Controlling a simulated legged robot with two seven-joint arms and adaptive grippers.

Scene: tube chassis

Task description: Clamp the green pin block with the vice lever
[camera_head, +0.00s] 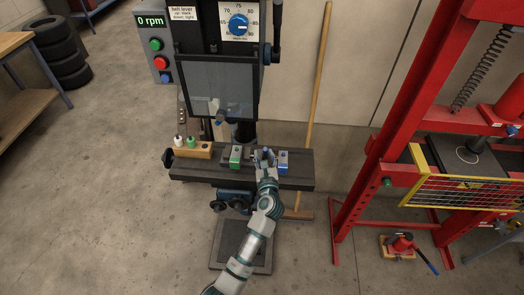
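The green pin block (236,155) sits on the dark table of the drill press, in the middle, between grey vice parts (227,158). The two fingers look apart. Something small and bluish shows between them, and I cannot tell whether it is the vice lever. The gripper hides part of the vice there. A blue block (283,160) is just right of the gripper.
A wooden holder (193,150) with white and green pieces stands on the table's left end. A clear guard (215,90) hangs above the table. A broom (317,100) leans behind it. A red press (385,120) with a yellow-framed guard stands right.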

